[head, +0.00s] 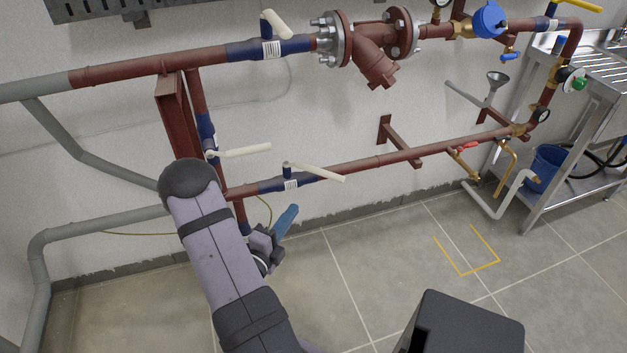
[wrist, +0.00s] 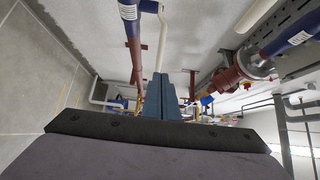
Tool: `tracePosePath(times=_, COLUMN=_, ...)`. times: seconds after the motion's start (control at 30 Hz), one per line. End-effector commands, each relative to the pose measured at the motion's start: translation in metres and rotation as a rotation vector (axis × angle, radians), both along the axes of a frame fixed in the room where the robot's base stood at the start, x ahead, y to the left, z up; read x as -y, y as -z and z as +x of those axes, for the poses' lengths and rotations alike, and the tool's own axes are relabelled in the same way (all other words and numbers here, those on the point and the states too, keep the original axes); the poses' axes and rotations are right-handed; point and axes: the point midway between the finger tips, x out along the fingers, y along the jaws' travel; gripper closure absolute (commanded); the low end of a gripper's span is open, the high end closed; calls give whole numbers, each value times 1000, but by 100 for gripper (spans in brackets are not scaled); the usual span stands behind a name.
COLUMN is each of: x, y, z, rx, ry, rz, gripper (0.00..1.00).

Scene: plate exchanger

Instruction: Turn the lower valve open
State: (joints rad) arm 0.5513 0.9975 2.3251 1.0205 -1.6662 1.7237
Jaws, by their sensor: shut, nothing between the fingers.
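The lower valve has a blue body (head: 290,184) on the lower red pipe, with a white lever handle (head: 318,172) pointing right at an angle to the pipe. In the wrist view its blue body (wrist: 130,10) is at the top edge, and the white handle (wrist: 162,38) reaches down the picture beside the red pipe. My gripper (head: 290,213) is below the valve and apart from the handle in the head view. Its blue fingers are shut and empty; they also show in the wrist view (wrist: 163,88), where they overlap the handle's far end.
Another white handle (head: 240,152) belongs to the valve on the vertical pipe, close to my arm. The upper pipe carries a blue valve (head: 270,48) and a flanged red strainer (head: 372,62). A steel rack (head: 577,115) with a blue bucket (head: 545,165) stands right. Floor between is mostly clear.

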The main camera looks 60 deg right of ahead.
Motion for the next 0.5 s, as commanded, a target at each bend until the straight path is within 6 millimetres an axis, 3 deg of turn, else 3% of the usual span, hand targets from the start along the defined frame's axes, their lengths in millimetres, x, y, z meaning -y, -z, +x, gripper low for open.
tracePosePath(times=0.27, x=13, y=0, z=0, rx=3, ry=3, rz=1, gripper=100)
tracePosePath(times=0.5, x=49, y=-1, z=-1, rx=4, ry=5, rz=-2, gripper=100)
